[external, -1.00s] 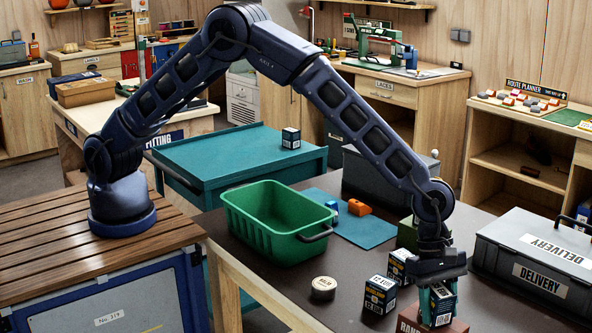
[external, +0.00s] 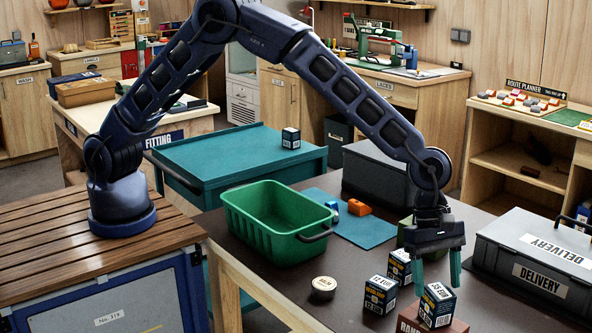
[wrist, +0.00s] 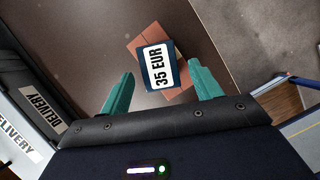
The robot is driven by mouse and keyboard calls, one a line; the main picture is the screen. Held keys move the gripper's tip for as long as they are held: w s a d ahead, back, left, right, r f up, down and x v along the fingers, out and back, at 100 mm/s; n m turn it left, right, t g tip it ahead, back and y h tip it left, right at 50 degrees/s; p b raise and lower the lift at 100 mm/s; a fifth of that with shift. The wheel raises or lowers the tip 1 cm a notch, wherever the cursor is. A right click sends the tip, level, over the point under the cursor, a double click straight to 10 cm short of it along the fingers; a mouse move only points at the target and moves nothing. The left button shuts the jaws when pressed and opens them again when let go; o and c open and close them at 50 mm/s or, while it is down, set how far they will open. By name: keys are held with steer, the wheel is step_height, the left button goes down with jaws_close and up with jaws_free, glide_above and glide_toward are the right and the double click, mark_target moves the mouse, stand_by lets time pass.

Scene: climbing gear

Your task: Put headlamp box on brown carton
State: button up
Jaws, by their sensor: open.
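A dark blue and white headlamp box marked 35 EUR (external: 437,306) sits on a reddish-brown carton (external: 407,327) at the front edge of the dark table. In the wrist view the box (wrist: 158,67) lies over the carton (wrist: 179,98), turned at an angle to it, with carton showing around it. My gripper (external: 437,276) is open and empty just above the box. In the wrist view its teal fingers (wrist: 160,80) stand on either side of the box, with gaps. The picture's bottom edge cuts off part of the carton.
A green bin (external: 262,239) is on the table's left. A grey DELIVERY case (external: 541,262) is close on the right.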

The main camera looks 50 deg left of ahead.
steer(key=v, duration=0.6)
steer(key=w+a+r+m+t, duration=0.1)
steer(key=w+a+r, duration=0.45)
steer(key=a, duration=0.45)
steer(key=w+a+r+m, duration=0.2)
steer(key=w+a+r, duration=0.3)
steer(key=a, duration=0.5)
steer(key=w+a+r+m+t, duration=0.1)
steer(key=w+a+r, duration=0.3)
steer(key=a+r, duration=0.4)
steer(key=a+r+m+t, duration=0.1)
steer(key=a+r+m, duration=0.15)
steer(key=a, duration=1.15)
steer(key=s+a+r+m+t+y, duration=0.1)
steer(key=s+a+r, duration=0.15)
steer(key=a, duration=0.85)
steer(key=s+a+r+m+t, duration=0.15)
steer(key=s+a, duration=0.25)
steer(key=a, duration=0.7)
steer(key=s+a+f+m+y, duration=0.1)
steer(key=s+a+f+m, duration=0.1)
steer(key=s+a, duration=0.6)
steer(key=s+a+f+m+y, duration=0.2)
steer(key=s+a, duration=0.6)
steer(key=shift+a+f+m+t, duration=0.25)
steer(key=shift+a+m+t, duration=0.05)
steer(key=shift+a+t, duration=0.05)
